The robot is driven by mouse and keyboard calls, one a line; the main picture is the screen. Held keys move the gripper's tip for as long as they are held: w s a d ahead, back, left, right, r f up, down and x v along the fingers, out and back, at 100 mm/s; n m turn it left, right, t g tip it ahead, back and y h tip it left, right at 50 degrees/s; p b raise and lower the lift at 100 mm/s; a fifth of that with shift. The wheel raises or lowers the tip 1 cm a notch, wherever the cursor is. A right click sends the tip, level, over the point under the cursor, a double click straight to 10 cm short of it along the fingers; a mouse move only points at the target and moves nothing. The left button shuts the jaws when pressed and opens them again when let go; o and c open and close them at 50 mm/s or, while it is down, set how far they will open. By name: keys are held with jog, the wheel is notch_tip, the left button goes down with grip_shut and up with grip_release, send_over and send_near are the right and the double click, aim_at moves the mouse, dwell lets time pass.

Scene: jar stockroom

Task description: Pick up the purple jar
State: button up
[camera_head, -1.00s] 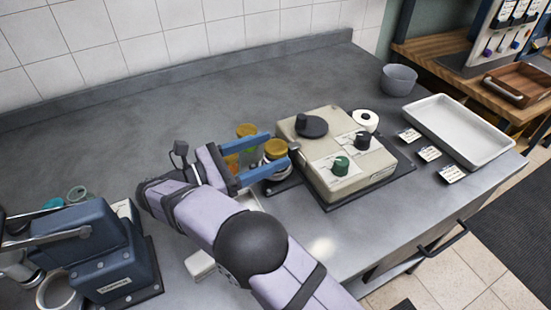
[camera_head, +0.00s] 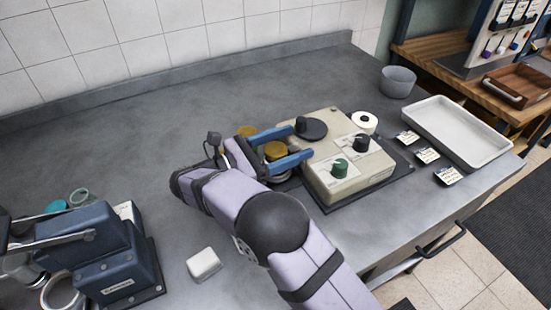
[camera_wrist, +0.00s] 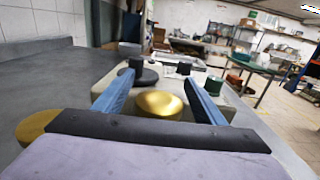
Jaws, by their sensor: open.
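A jar with a gold lid (camera_head: 277,151) stands between the fingers of my gripper (camera_head: 300,143). Its body is mostly hidden by the fingers, so I cannot tell its colour. In the wrist view its lid (camera_wrist: 160,104) lies between the two blue fingers, with gaps on both sides. My gripper is open and reaches past the jar towards the beige device. A second gold lid (camera_head: 246,131) shows just behind the gripper, also at the left of the wrist view (camera_wrist: 36,126). No purple shows on either jar.
The beige device (camera_head: 345,175) with knobs stands close beyond my fingertips. A white tray (camera_head: 458,132), several label cards and a grey bowl (camera_head: 397,82) are to the right. A dark blue machine (camera_head: 105,255) and a white block (camera_head: 203,264) are at lower left. The back counter is clear.

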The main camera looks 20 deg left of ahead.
jog(key=c, duration=1.3)
jog(key=shift+r, duration=0.1)
